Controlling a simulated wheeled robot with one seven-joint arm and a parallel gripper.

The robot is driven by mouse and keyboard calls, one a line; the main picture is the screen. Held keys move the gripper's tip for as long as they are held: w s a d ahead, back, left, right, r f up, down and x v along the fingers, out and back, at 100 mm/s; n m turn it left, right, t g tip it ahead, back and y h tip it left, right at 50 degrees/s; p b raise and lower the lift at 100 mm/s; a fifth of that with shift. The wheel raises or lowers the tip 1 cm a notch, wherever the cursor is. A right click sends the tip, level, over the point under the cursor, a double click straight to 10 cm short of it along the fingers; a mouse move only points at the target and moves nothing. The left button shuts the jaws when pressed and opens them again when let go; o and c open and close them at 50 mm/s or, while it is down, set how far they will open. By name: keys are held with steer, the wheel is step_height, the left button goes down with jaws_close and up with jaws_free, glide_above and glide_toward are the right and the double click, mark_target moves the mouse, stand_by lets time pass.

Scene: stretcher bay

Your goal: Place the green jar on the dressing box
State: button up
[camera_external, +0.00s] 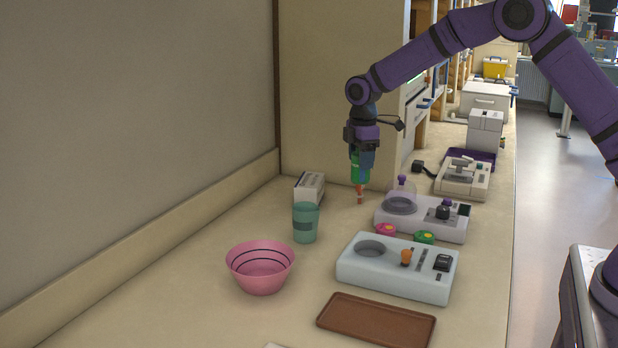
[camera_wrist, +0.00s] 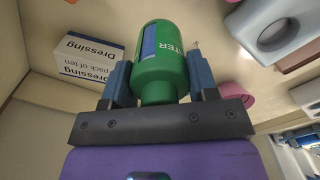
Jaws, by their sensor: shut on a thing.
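The green jar (camera_wrist: 160,68) is between the two blue fingers of my gripper (camera_wrist: 158,75), which is shut on it. White lettering and a blue patch show on the jar's side. In the external view my gripper (camera_external: 361,158) points down with the green jar (camera_external: 359,173) below it, apparently above the counter. The white dressing box (camera_external: 309,188) sits on the counter against the back, to the left of the jar. In the wrist view the dressing box (camera_wrist: 91,58) lies left of the left finger, its printed sides showing. The jar and box look apart.
A teal cup (camera_external: 305,222) stands just in front of the box, with a pink bowl (camera_external: 260,267) nearer. A small orange-and-white item (camera_external: 360,194) shows under the jar. Devices (camera_external: 395,268) and a brown tray (camera_external: 376,319) fill the right side. Counter between cup and devices is clear.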

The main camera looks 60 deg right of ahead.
steer(key=shift+w+d+f, duration=0.7)
steer(key=shift+w+f, duration=0.15)
steer(key=shift+w, duration=1.65)
steer(key=shift+w+d+f, duration=0.65)
steer(key=shift+w+f, duration=0.15)
steer(key=shift+w, duration=1.7)
steer(key=shift+w+d+f, duration=0.7)
steer(key=shift+w+f, duration=0.15)
steer(key=shift+w, duration=1.65)
steer(key=shift+f, duration=0.1)
steer(key=o, duration=1)
